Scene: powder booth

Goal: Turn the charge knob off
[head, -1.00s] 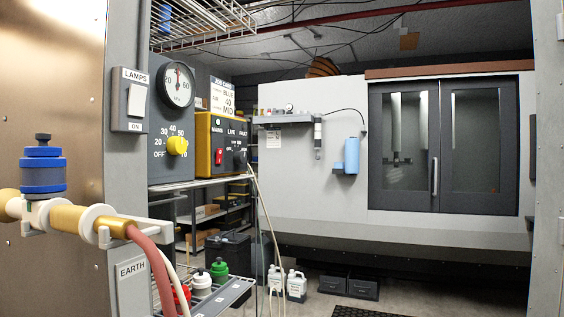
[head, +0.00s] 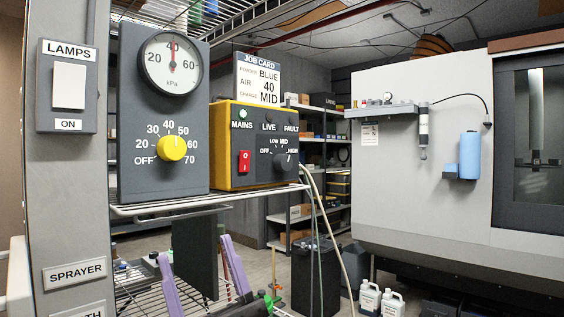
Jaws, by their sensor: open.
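The charge knob (head: 286,161) is a dark round knob on the front of the yellow-edged control box (head: 222,148). OFF, LOW, MID and a partly covered label stand around it. A pale mark shows near its top, but its exact setting is hard to tell. My gripper (head: 196,247) shows at the bottom of the head view, with two purple fingers spread apart and nothing between them. It is below and left of the charge knob, not touching it.
A red mains switch (head: 244,161) sits left of the knob. The grey air panel (head: 130,130) beside the box carries a gauge and yellow knob (head: 172,148). Hoses (head: 325,220) hang to the right. A wire shelf edge (head: 150,209) runs between gripper and panels.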

